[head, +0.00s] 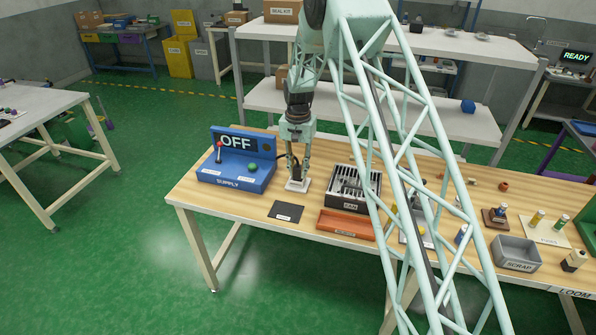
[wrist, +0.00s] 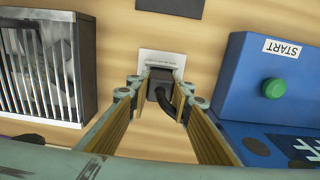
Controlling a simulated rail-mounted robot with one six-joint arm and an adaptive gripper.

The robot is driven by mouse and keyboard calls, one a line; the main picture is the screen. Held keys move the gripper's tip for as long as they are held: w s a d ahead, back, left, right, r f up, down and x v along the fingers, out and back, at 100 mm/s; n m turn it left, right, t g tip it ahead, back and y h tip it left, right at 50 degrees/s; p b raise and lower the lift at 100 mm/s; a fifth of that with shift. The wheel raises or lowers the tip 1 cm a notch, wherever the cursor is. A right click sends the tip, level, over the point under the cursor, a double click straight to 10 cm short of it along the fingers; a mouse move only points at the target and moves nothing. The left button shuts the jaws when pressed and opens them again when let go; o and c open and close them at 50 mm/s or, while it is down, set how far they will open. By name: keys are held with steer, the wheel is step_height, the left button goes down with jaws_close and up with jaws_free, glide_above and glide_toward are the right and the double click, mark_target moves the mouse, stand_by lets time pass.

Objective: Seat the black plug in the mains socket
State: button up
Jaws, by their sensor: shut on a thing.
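My gripper (head: 297,177) points down at the mains socket, a white plate (head: 293,188) on the wooden bench. In the wrist view my gripper (wrist: 160,78) is shut on the black plug (wrist: 157,90), with a finger on either side of it.
The blue supply box (head: 222,180) reads OFF and stands left of the socket. The fan box (head: 350,204) with its grille stands right. A dark mat (head: 286,211) and an orange tray (head: 345,225) lie in front. A grey scrap bin (head: 515,254) is farther right.

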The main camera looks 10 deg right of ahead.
steer(key=shift+f, duration=0.1)
steer(key=o, duration=0.8)
steer(key=shift+o, duration=0.2)
step_height(320, 180, up, 12)
steer(key=shift+f+p, duration=0.1)
steer(key=shift+p, duration=0.45)
steer(key=shift+r, duration=0.2)
stand_by(0.5)
